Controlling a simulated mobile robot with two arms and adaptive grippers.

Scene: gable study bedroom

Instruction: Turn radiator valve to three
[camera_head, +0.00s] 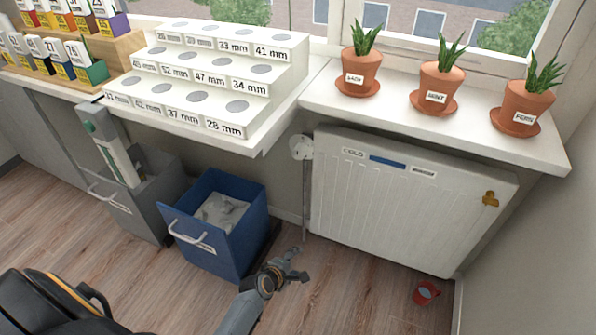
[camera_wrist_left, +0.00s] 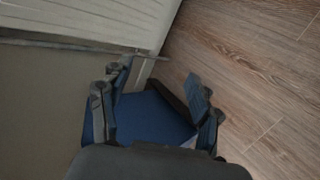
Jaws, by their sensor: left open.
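The white panel radiator (camera_head: 400,195) hangs under the window sill on the right. A round white dial (camera_head: 301,147), which looks like the radiator valve, sits at its upper left corner, above a thin vertical pipe (camera_head: 306,200). Its numbers are too small to read. My left gripper (camera_head: 294,268) is open and empty, low over the floor, well below the dial and right of the blue bin. In the left wrist view its spread fingers (camera_wrist_left: 158,88) show with the blue bin behind them; the dial does not show clearly there. My right gripper is out of view.
The blue bin (camera_head: 228,255) and a grey bin (camera_head: 135,210) stand under the sill at left. A white stepped rack (camera_head: 260,125) juts out above them. Potted plants (camera_head: 437,88) line the sill. A red mug (camera_head: 425,293) is on the floor. Floor before the radiator is mostly clear.

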